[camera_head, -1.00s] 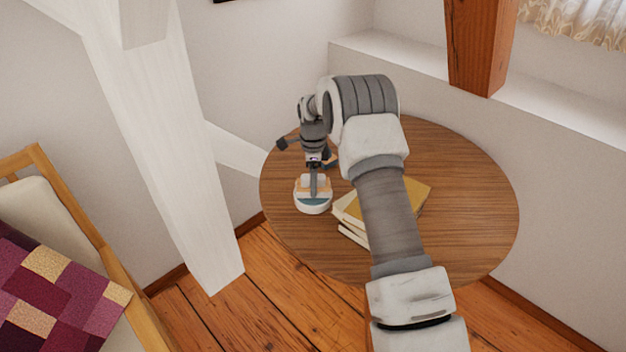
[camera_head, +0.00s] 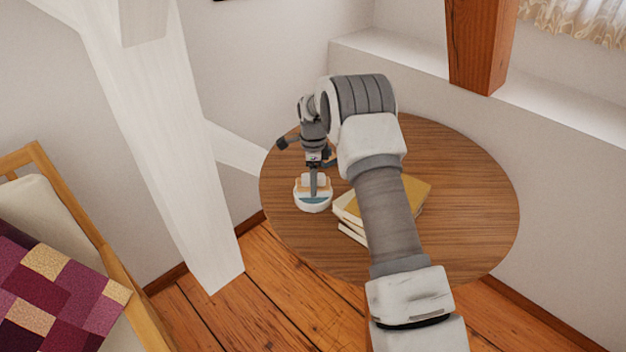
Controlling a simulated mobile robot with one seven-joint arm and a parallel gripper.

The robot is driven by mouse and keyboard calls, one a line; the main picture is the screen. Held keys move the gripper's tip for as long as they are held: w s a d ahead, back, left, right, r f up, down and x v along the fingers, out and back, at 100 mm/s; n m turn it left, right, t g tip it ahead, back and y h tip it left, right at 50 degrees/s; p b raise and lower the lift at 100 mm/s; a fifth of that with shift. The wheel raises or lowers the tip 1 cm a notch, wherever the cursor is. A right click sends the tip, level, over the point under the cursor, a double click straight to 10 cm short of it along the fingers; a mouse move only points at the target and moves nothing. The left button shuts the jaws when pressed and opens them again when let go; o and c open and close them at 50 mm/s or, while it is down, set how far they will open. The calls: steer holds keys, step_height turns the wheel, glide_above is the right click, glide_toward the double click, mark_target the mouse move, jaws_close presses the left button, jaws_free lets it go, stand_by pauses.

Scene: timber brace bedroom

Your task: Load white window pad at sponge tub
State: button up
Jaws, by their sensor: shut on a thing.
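The sponge tub (camera_head: 313,206) is a small round white tub with an orange-tan and teal inside, near the left edge of the round wooden table. My gripper (camera_head: 314,190) points down over the tub, its tip at the tub's opening. It is shut on a small white piece, seemingly the white window pad (camera_head: 305,179), which shows beside the dark fingers. The fingers hide part of the pad and tub. I cannot tell whether the pad touches the sponge.
A stack of books (camera_head: 350,210) with a yellow cover lies right of the tub, partly behind my arm. The round table (camera_head: 470,205) is bare on its right side. A white timber brace (camera_head: 165,150) stands left of the table. A small dark item behind my gripper is mostly hidden.

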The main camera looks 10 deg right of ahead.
stand_by(0.4)
steer(key=shift+r+p, duration=2)
steer(key=shift+r, duration=1.5)
